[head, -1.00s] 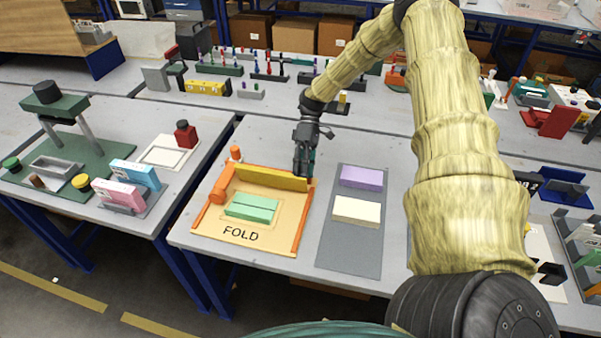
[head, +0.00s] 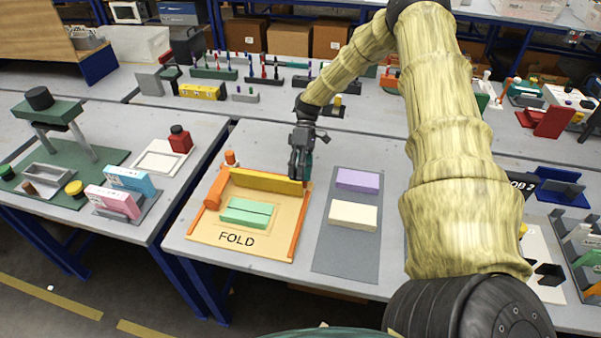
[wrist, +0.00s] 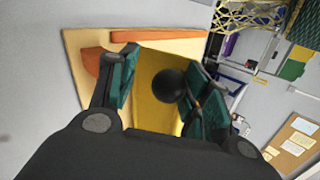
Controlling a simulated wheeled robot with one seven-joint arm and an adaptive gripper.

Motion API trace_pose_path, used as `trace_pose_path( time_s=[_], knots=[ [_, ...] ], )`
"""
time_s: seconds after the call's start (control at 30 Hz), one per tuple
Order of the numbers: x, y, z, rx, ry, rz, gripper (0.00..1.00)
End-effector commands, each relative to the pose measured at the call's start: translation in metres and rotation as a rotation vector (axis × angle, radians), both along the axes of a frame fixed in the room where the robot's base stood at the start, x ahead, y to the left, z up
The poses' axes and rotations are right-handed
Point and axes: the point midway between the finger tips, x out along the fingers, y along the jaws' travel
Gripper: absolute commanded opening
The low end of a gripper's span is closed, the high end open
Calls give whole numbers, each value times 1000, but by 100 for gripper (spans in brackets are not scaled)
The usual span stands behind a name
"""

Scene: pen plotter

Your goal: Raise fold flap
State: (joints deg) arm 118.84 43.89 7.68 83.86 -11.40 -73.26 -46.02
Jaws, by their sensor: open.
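The yellow fold flap (head: 262,182) lies along the back of the tan board marked FOLD (head: 202,232). It shows as a long narrow band, and its exact tilt is hard to tell. My gripper (head: 299,174) points down at the flap's right end. In the wrist view my gripper (wrist: 160,92) is open, with the yellow flap (wrist: 150,112) and a round black knob (wrist: 170,86) between its fingers. The knob is nearer the right finger; I cannot tell whether they touch. A mint green block (head: 246,212) sits on the board in front of the flap.
To the right, a grey mat (head: 345,258) holds a lilac block (head: 358,180) and a cream block (head: 352,215). Bare table lies behind the board.

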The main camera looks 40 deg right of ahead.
Motion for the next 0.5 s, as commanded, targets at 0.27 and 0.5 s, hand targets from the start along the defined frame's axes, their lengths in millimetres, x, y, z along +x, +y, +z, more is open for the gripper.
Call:
trace_pose_path(
  time_s=[0.27, 0.5],
  knots=[
    [4, 2, 4, 3, -5, 1, 52],
    [6, 0, 8, 4, -7, 1, 52]
  ],
)
